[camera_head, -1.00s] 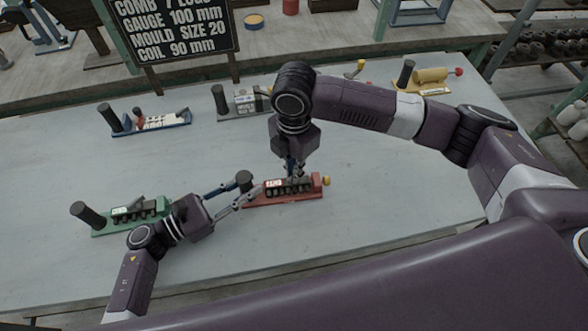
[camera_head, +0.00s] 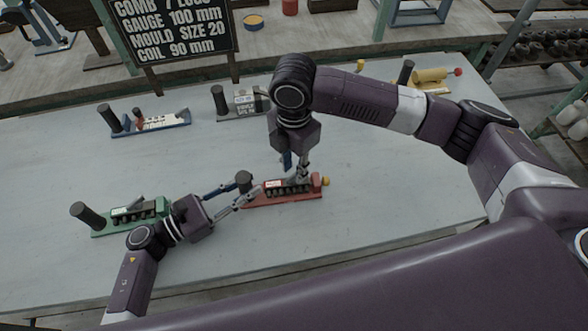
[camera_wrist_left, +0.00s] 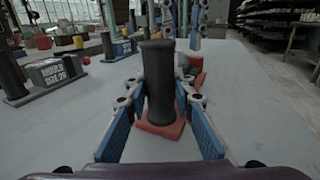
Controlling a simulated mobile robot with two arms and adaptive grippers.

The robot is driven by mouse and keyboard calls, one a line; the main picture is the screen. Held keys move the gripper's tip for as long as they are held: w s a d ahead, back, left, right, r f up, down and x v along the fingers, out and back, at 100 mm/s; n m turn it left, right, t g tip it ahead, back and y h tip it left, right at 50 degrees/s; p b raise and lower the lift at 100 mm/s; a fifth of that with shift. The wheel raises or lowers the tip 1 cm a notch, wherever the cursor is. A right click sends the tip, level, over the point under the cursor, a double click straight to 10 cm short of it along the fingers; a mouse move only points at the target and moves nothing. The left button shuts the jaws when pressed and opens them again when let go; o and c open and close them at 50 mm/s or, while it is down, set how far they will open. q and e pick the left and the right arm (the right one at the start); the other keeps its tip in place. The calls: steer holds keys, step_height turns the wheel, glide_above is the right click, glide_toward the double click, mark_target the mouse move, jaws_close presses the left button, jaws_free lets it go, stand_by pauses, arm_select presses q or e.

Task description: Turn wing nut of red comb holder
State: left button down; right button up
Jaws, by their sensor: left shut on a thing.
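The red comb holder (camera_head: 283,200) lies on the grey table, with a white label, a row of dark slots, a red end block and a yellow knob (camera_head: 326,181) at its right end. Its black upright handle (camera_wrist_left: 158,85) stands at its left end. My left gripper (camera_head: 247,193) is shut around this handle; its blue fingers flank it in the left wrist view. My right gripper (camera_head: 302,181) points down at the holder's right half, its fingertips close to the top. I cannot make out the wing nut or whether the right fingers are closed on it.
A green holder (camera_head: 130,215) lies to the left, near my left arm. A blue holder (camera_head: 152,125), a grey one (camera_head: 245,103) and a yellow one (camera_head: 430,80) stand along the back. A black sign (camera_head: 172,30) rises behind. The table's front is clear.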

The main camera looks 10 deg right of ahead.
mark_target(294, 175)
step_height(294, 175, up, 10)
steer(key=shift+r, duration=0.15)
stand_by(0.3)
arm_select(q)
steer(key=c, duration=1.6)
jaws_free()
